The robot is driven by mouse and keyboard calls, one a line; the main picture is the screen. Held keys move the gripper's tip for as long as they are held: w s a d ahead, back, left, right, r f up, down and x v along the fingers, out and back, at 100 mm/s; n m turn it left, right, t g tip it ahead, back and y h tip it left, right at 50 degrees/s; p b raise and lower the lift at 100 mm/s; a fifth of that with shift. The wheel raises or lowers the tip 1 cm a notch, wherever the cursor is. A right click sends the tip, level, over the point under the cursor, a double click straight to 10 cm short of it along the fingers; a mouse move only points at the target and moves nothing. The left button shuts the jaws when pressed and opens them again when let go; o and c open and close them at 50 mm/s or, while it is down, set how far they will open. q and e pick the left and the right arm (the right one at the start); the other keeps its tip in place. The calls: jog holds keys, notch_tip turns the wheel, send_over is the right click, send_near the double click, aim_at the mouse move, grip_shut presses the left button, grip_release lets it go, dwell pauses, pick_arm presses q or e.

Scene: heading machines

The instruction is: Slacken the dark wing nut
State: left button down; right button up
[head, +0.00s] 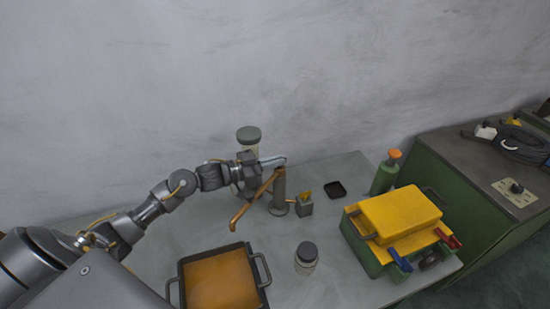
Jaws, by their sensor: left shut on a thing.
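My left gripper (273,161) reaches in from the left. Its fingers are shut at the top of a grey upright post (279,192) that stands on the table. The dark wing nut is not clearly visible; the fingers cover the spot at the post's top where they close, and it appears to be between them. A bronze-coloured bent arm (254,201) slants from the post's upper part down to the left. My right gripper is not in view.
Another lidded jar (249,134) shows behind my gripper.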

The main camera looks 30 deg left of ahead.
pick_arm(q)
jog(key=c, duration=1.7)
grip_release()
jog(key=shift+s+d+f, duration=0.1)
jog(key=shift+f, duration=0.35)
jog(key=shift+o, duration=0.5)
jog(key=shift+r, duration=0.1)
jog(key=b+v, duration=0.3)
jog(key=v, duration=0.7)
jog(key=shift+s+a+b, duration=0.2)
jog(key=shift+a+b, duration=0.1)
jog(key=shift+b, duration=0.05)
